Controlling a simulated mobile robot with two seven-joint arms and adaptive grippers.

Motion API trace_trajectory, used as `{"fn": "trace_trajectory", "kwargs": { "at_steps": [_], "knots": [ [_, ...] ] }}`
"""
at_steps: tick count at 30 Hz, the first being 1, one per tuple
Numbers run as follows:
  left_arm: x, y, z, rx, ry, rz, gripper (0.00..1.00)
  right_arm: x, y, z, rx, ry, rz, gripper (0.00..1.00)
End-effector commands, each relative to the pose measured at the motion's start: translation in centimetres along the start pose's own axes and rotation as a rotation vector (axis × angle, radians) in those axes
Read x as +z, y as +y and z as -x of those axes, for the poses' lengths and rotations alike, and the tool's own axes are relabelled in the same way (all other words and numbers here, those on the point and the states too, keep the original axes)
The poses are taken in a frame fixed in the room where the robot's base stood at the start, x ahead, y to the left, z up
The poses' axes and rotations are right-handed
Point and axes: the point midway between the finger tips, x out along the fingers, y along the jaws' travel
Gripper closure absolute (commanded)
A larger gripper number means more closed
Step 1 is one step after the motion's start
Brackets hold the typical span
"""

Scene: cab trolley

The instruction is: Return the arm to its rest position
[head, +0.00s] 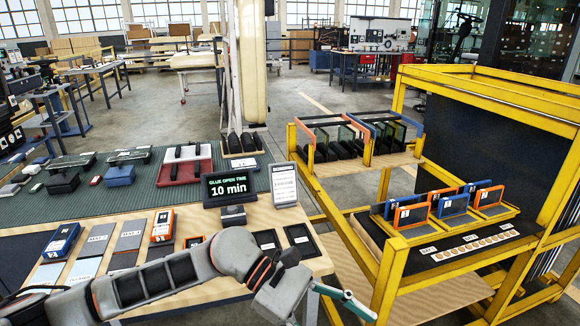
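My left arm (165,278) comes in from the lower left, crosses in front of the workbench's near edge and bends at a grey joint. Beyond the joint it runs down to the bottom edge of the head view. A thin green and grey part at its end, apparently my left gripper (348,300), points right toward the yellow trolley (388,275). Its fingers are not clear enough to tell open from shut, and I see nothing held there. My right arm and gripper are not in view.
The workbench (240,292) carries tools, flat panels, a sign reading "GLUE OPEN TIME 10 min" (229,187) and a white placard (284,184). The yellow trolley holds blue and orange frames (411,211) on a shelf, close to my arm's end. Open floor (310,110) lies behind.

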Motion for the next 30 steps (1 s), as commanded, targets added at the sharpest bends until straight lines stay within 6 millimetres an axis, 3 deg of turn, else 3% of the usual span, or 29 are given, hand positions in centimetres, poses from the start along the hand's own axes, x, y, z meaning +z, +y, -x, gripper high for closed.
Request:
{"fn": "trace_trajectory", "kwargs": {
  "at_steps": [3, 7, 11, 14, 19, 23, 26, 30],
  "knots": [
    [3.3, 0.8, -1.6, 0.106, -0.242, 0.230, 0.41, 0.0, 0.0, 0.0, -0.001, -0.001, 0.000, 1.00],
    [5.6, 2.7, -0.9, 0.213, -0.496, 0.503, 0.41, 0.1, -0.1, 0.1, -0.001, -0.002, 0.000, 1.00],
    [5.7, 4.7, 1.4, 0.306, -0.752, 0.798, 0.41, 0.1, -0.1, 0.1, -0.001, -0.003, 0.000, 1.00],
    [4.1, 5.8, 3.8, 0.368, -0.951, 1.035, 0.41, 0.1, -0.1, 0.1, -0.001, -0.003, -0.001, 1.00],
    [-1.9, 6.1, 8.2, 0.464, -1.297, 1.444, 0.41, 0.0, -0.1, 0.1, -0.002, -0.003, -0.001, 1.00],
    [-8.8, 4.0, 11.0, 0.531, -1.571, 1.750, 0.41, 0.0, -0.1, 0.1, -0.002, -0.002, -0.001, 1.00],
    [-14.6, 0.8, 12.5, 0.578, -1.793, 1.974, 0.41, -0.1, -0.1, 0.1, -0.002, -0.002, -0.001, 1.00],
    [-22.1, -5.3, 13.4, 0.640, -2.092, 2.234, 0.41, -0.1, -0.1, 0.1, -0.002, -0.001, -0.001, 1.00]
  ]
}}
